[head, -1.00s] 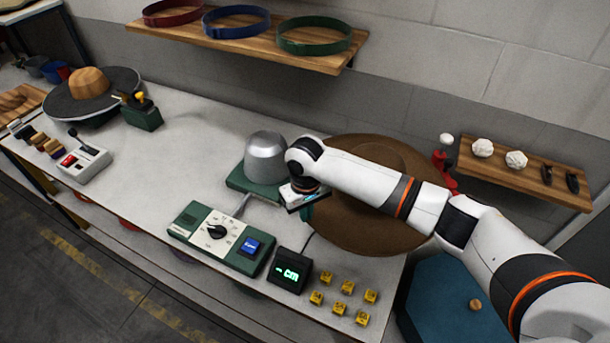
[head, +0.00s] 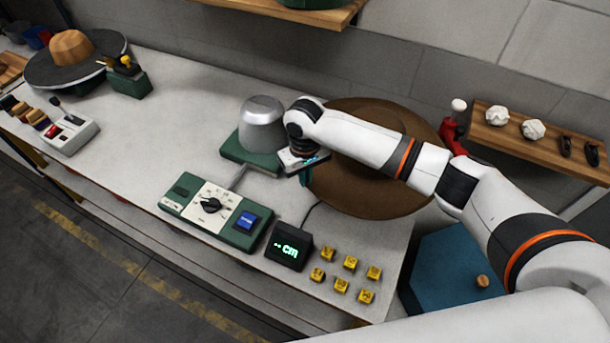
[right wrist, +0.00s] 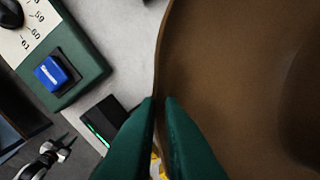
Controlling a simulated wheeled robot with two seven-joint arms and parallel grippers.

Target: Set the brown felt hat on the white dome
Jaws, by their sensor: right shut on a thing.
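The brown felt hat (head: 350,190) lies at the right end of the grey bench, partly hidden behind my right arm. Its wide brim fills the right of the right wrist view (right wrist: 235,90). My right gripper (right wrist: 161,100) is shut on the edge of the brim; in the head view its fingers are mostly hidden under the wrist. A dome (head: 262,122), which looks grey and metallic rather than white, stands bare on a green base just left of the hat and my wrist.
A green control box (head: 215,213) with a dial and blue button, a small display (head: 289,246) and several yellow cubes (head: 350,262) stand in front. A wooden shelf (head: 545,150) and a red object (head: 453,134) are at right.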

